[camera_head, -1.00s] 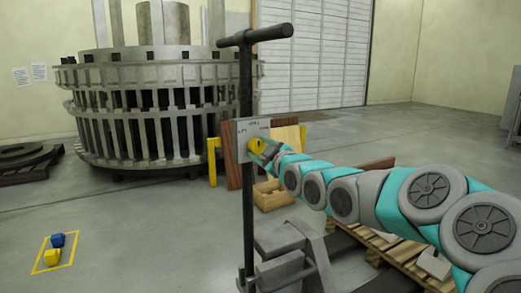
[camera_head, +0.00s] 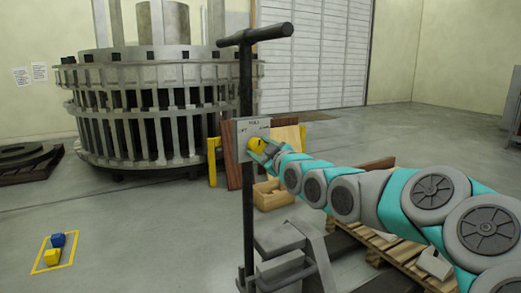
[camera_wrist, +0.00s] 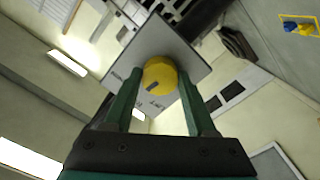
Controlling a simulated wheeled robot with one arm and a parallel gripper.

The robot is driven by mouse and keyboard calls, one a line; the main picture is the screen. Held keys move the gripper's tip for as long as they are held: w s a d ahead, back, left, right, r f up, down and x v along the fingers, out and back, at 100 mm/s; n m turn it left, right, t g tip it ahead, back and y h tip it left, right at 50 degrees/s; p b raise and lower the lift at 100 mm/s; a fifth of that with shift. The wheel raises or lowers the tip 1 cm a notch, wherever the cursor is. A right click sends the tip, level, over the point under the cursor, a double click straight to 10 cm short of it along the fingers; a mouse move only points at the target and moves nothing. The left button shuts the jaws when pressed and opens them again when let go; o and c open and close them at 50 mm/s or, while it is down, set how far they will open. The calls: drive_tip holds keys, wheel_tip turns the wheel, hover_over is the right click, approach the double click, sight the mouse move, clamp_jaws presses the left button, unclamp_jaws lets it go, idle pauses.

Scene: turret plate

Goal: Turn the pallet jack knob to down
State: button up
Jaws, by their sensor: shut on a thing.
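The yellow round knob (camera_head: 258,143) sits on a light grey plate (camera_head: 254,126) fixed to the dark post of the pallet jack (camera_head: 247,190). The plate carries small lettering; "LIFT" shows at its left side in the head view. In the wrist view the knob (camera_wrist: 159,76) has a dark mark on its face, pointing toward the "LIFT" lettering. My gripper (camera_head: 263,147) reaches in from the right. Its two green fingers (camera_wrist: 157,90) lie on either side of the knob and are shut on it. The plate looks tilted in the wrist view.
The jack's T-handle (camera_head: 255,35) stands above the plate. A large grey slatted turbine (camera_head: 160,115) fills the back left. A wooden pallet (camera_head: 395,245) lies below my arm. Blue and yellow blocks sit in a yellow floor square (camera_head: 54,262). Open floor lies at left.

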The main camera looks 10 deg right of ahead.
drive_tip(key=m, duration=0.4)
drive_tip(key=shift+b, duration=0.35)
drive_tip(key=shift+m+b, duration=0.4)
drive_tip(key=shift+m, duration=1.7)
drive_tip(key=o, duration=1.4)
drive_tip(key=shift+s, duration=0.1)
drive_tip(key=b+v, duration=0.1)
drive_tip(key=v, duration=0.6)
drive_tip(key=shift+s+d, duration=0.15)
drive_tip(key=shift+s, duration=0.15)
